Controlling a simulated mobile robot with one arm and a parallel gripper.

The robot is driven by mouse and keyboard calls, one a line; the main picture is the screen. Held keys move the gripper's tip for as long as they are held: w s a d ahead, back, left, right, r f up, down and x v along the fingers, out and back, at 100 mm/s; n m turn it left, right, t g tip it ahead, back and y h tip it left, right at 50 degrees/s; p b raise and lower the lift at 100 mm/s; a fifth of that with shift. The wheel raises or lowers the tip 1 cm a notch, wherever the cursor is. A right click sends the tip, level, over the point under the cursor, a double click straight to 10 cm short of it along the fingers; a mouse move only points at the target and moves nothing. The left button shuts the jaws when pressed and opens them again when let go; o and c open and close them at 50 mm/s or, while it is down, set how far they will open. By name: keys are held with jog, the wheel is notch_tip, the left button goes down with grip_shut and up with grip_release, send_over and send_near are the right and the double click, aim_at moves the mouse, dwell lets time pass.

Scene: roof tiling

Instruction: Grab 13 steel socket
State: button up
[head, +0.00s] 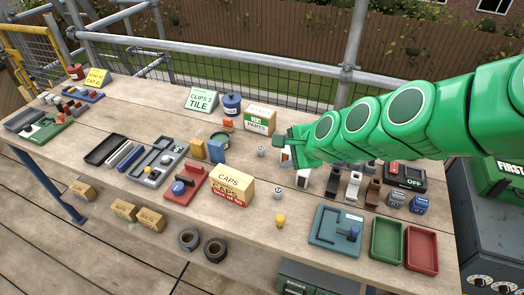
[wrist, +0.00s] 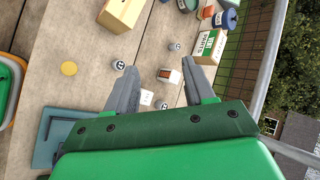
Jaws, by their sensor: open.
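Small round grey sockets stand on the bench. One socket (head: 261,152) is left of my gripper (head: 285,147) in the head view. Another socket (head: 278,192) is near the yellow ball. In the wrist view, one socket (wrist: 118,65) is just outside the left fingertip, one (wrist: 174,47) is beyond the fingertips, and one (wrist: 163,106) lies nearer, between the fingers. Their dark top marks are too small to read, so I cannot tell which is 13. My gripper (wrist: 160,68) is open and empty above the bench, with a white and orange block (wrist: 168,76) between its fingertips in that view.
The CAPS box (head: 232,185) and yellow ball (head: 281,220) are left and in front. A blue-grey plate (head: 325,240) and green (head: 386,240) and red (head: 421,250) trays are at the front right. The VENT PARTS box (head: 260,119) stands behind. Dark blocks (head: 352,188) stand under my arm.

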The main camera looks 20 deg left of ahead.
jog(key=w+a+f+m+t+y, duration=0.2)
jog(key=w+a+f+m+t, duration=0.1)
jog(key=w+a+m, duration=0.6)
jog(key=m+t+h, duration=0.3)
jog(key=m+t, duration=0.2)
jog(key=m, duration=0.7)
send_over(261, 149)
jog(key=s+d, duration=0.3)
jog(key=s, duration=0.2)
notch_tip(261, 149, down, 9)
jog(key=shift+w+a+f, duration=0.1)
jog(key=shift+a+f, duration=0.05)
jog(key=shift+f, duration=1.5)
jog(key=shift+w+a+f, duration=0.1)
jog(key=shift+f, duration=1.5)
jog(key=shift+f+x, duration=0.25)
jog(key=shift+x, duration=1.65)
jog(key=shift+w+a+f, duration=0.15)
jog(key=shift+w+a, duration=0.1)
jog(key=shift+w, duration=0.3)
jog(key=shift+c, duration=0.3)
grip_shut()
